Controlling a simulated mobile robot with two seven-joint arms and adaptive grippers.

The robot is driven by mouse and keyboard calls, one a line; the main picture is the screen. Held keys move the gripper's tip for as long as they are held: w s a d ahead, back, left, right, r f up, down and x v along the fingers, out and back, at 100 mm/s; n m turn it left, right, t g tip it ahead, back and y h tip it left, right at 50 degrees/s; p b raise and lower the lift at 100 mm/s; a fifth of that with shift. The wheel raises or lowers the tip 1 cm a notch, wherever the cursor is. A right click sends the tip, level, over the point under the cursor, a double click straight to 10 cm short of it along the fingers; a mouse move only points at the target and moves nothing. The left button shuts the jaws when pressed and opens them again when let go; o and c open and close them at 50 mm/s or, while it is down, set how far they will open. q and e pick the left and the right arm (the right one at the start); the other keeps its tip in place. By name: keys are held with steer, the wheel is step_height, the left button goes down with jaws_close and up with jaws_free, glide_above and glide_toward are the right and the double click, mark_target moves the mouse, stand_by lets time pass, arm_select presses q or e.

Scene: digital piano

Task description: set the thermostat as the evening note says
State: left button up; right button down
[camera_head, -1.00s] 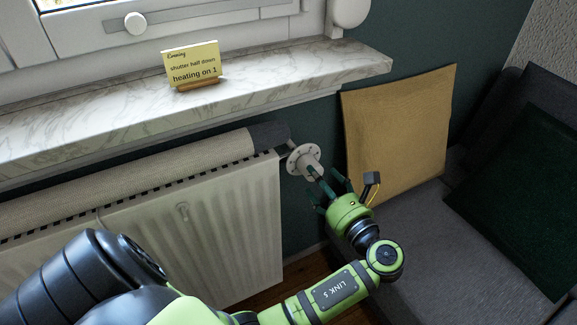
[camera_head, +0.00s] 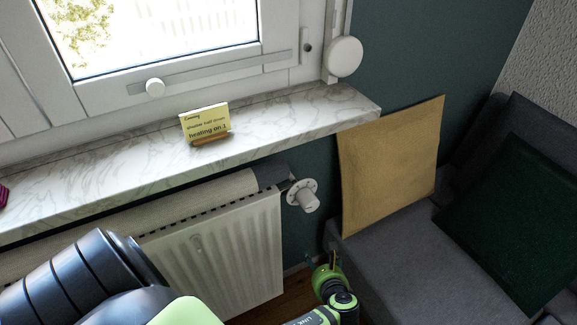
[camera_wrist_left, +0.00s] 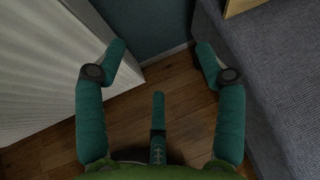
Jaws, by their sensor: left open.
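The evening note (camera_head: 205,124) is a yellow card in a wooden holder on the windowsill; it reads "shutter half down, heating on 1". The thermostat (camera_head: 308,201) is a white knob with a round marked plate, at the radiator's right end. Its setting is too small to read. My left gripper (camera_head: 323,261) is below the thermostat, apart from it, in front of the gap between radiator and sofa. In the left wrist view its three green fingers (camera_wrist_left: 160,62) are spread and empty above the wooden floor. My right gripper is not in view.
The white radiator (camera_head: 225,252) stands left of the gripper, under the marble sill (camera_head: 290,118). A round white shutter reel (camera_head: 343,57) is beside the window.

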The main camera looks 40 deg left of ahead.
arm_select(q)
steer(key=s+d+f+n+g+h+p, duration=0.1)
steer(key=s+f+n+g+h+p, duration=0.1)
steer(key=s, duration=0.6)
steer(key=s+d+f+n+g+h+p, duration=0.1)
steer(key=s+f+n+g+h+p, duration=0.1)
steer(key=s+f+n+p, duration=0.3)
steer(key=shift+s+f+h+p, duration=0.7)
steer(key=shift+s+p, duration=0.45)
steer(key=shift+s, duration=0.45)
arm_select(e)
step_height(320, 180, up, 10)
arm_select(q)
steer(key=shift+d, duration=0.1)
